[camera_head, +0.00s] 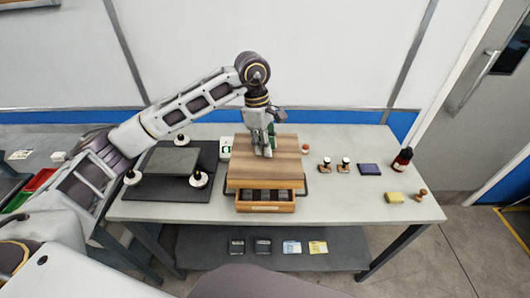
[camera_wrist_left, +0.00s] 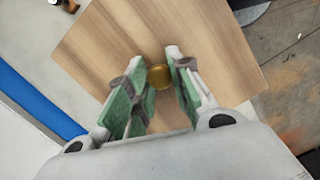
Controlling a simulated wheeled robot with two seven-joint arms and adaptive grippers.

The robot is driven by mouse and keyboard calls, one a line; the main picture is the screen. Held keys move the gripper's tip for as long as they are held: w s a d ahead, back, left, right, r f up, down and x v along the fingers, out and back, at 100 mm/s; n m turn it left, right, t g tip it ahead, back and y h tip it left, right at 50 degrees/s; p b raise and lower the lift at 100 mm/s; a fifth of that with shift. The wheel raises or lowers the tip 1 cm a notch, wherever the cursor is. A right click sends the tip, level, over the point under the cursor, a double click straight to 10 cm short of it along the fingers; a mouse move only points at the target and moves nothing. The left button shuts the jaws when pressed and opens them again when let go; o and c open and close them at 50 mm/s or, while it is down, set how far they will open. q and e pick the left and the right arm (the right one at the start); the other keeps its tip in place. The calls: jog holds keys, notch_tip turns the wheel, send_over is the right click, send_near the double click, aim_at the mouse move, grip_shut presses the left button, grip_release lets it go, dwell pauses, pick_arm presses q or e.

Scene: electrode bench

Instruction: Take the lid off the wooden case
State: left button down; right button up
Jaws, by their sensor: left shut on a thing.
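The wooden case (camera_head: 265,208) stands on the bench, its front wall and several dark blocks inside showing. Its striped wooden lid (camera_head: 278,168) lies over the rear part in the head view, raised or set back from the front edge; I cannot tell which. The lid fills much of the left wrist view (camera_wrist_left: 215,50), with a round brass knob (camera_wrist_left: 158,78) between the fingers. My left gripper (camera_head: 267,152) points down at the lid and is shut on that knob; its fingers also show in the wrist view (camera_wrist_left: 159,64). My right gripper is not in view.
A dark mat (camera_head: 148,188) with a grey plate and black-and-white knobbed pieces lies left. Bare bench lies at front right.

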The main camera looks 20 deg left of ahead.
pick_arm(q)
jog(key=shift+r, duration=0.3)
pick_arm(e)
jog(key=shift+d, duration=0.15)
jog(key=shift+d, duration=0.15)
pick_arm(q)
jog(key=shift+s+f, duration=0.1)
jog(key=shift+f, duration=0.1)
